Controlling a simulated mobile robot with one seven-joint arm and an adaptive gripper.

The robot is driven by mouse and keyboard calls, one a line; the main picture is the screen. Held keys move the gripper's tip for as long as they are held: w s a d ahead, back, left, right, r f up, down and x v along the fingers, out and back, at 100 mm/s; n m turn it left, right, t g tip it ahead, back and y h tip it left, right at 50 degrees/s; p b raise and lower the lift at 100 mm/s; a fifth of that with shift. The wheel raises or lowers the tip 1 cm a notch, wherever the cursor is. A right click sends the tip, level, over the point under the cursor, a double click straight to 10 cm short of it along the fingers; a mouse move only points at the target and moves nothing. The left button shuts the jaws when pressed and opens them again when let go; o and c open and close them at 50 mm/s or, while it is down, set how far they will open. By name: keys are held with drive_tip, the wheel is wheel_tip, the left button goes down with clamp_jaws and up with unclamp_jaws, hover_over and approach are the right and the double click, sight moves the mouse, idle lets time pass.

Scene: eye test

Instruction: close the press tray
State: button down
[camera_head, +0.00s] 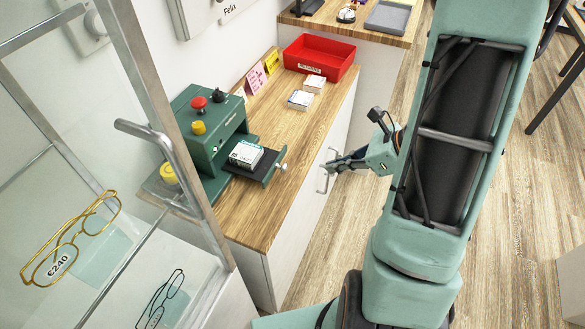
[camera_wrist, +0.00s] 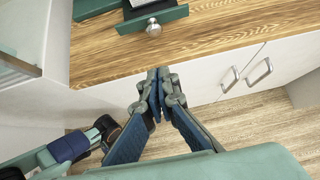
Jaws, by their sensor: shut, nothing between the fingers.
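The green press (camera_head: 208,130) stands on the wooden counter, with red, black and yellow knobs. Its press tray (camera_head: 268,172) is pulled out to the right, with a dark bed and a white box (camera_head: 246,154) lying on it. A round silver knob (camera_head: 283,168) is on the tray's front; it also shows in the wrist view (camera_wrist: 153,27), at the top. My gripper (camera_head: 332,165) is to the right of the knob, beyond the counter's front edge and apart from the tray. In the wrist view my gripper (camera_wrist: 157,75) has its fingertips together, empty, just short of the counter edge.
A glass display case (camera_head: 75,130) with a metal handle and glasses stands close on the left. A red bin (camera_head: 320,57), small boxes (camera_head: 301,99) and cards stand farther back on the counter (camera_head: 285,205). Cabinet handles (camera_wrist: 258,72) project below the counter.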

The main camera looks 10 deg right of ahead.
sight(252, 153)
drive_tip(key=x, duration=0.3)
drive_tip(key=r+x, duration=0.1)
drive_tip(key=x, duration=0.3)
drive_tip(key=w+a+x, duration=0.1)
drive_tip(key=x, duration=0.2)
drive_tip(key=shift+a, duration=0.25)
drive_tip(key=shift+w+a, duration=0.45)
drive_tip(key=shift+a, duration=0.1)
drive_tip(key=w+a+b, duration=0.1)
drive_tip(key=w+a, duration=0.1)
drive_tip(key=a, duration=0.1)
drive_tip(key=w+a+b, duration=0.1)
drive_tip(key=w+a, duration=0.2)
drive_tip(key=a, duration=0.1)
drive_tip(key=w+a+b, duration=0.1)
drive_tip(key=w+a, duration=0.1)
drive_tip(key=a, duration=0.1)
drive_tip(key=shift+w+a+f, duration=0.1)
drive_tip(key=shift+w+a, duration=0.05)
drive_tip(key=shift+w, duration=0.1)
drive_tip(key=shift+w+a+r, duration=0.15)
drive_tip(key=shift+a+r, duration=0.05)
